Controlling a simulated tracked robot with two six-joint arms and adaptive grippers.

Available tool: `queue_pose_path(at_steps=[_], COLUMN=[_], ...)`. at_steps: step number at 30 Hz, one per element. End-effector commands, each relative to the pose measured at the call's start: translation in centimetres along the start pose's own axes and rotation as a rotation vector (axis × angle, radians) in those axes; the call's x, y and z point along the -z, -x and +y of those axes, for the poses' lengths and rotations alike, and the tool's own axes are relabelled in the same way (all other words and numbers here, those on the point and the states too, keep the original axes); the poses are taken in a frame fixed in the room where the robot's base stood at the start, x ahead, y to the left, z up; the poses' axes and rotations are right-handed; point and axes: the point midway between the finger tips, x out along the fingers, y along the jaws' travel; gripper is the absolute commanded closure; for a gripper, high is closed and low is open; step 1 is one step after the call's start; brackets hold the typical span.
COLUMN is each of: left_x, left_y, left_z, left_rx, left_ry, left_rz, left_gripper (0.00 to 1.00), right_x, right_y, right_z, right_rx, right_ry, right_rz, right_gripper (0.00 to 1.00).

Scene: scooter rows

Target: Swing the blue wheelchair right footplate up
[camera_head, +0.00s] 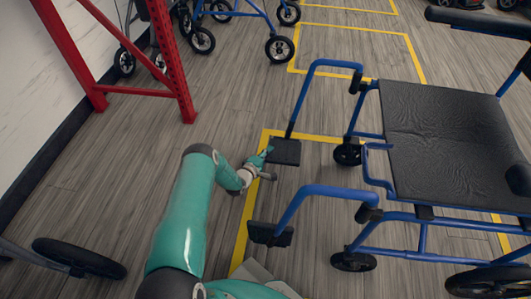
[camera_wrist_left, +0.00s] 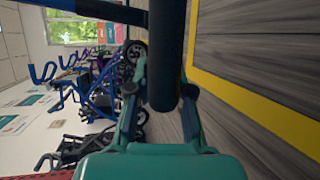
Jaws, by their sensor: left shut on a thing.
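The blue wheelchair (camera_head: 435,135) faces left in the head view, with a black seat and blue tubes. Its right footplate (camera_head: 285,152) is the far one, a dark plate at the lower end of the far blue leg tube (camera_head: 305,95). My left gripper (camera_head: 264,164) is at the plate's left edge. In the wrist view the left gripper's fingers (camera_wrist_left: 161,95) are shut on the dark footplate (camera_wrist_left: 163,55), one finger on each side. The near footplate (camera_head: 270,234) hangs apart from the gripper. My right gripper is not in view.
Yellow floor lines (camera_head: 245,205) run under the footplates. A red rack frame (camera_head: 178,70) stands at the upper left beside the wall. Other wheeled aids (camera_head: 245,15) stand behind. A black wheel (camera_head: 80,258) is at the lower left. Bare floor lies left of my arm.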

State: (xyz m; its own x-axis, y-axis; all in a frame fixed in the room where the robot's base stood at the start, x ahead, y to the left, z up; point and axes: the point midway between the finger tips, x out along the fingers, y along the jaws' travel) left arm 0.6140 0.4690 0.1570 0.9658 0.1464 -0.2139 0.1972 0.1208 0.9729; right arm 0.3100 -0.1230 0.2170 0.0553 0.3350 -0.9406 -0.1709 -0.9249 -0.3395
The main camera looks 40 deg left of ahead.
Motion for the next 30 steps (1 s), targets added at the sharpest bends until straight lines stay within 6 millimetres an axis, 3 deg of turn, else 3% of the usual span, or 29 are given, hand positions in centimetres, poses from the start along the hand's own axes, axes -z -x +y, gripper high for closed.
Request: queue_pose_path(at_steps=[4,15,30], left_x=[-0.2,-0.1,-0.2], left_y=[-0.1,-0.6,-0.8], left_z=[1.4,3.2,3.7], left_rx=[0.106,0.309,0.362], left_ry=[0.044,0.127,0.15], left_rz=[-0.005,-0.005,-0.007], left_gripper=[1.0,1.0,1.0], right_x=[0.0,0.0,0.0], right_y=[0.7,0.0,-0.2], right_z=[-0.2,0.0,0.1], right_rx=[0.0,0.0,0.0], right_ry=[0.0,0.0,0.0], right_rz=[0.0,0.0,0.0], right_gripper=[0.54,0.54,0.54])
